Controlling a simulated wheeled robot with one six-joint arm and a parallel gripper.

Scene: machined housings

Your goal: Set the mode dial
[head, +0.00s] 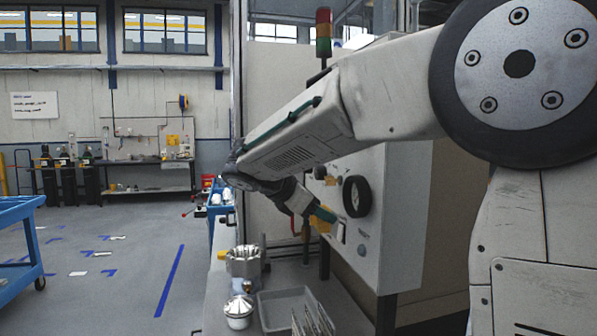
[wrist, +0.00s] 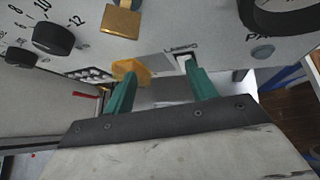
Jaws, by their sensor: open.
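No readable label tells which one is the mode dial. My gripper (wrist: 160,68) is open, its teal fingers apart and close to the panel. A yellow-orange part (wrist: 130,70) shows at the left fingertip; I cannot tell whether they touch. A small switch slot (wrist: 183,58) is by the right fingertip. In the head view my gripper (head: 325,216) is at the cabinet face, partly hidden.
The cabinet (head: 400,215) carries a black handwheel (head: 356,196) and a grey button (head: 361,250). Below, the bench holds a metal housing (head: 243,262), a domed metal part (head: 238,312) and a tray (head: 283,300).

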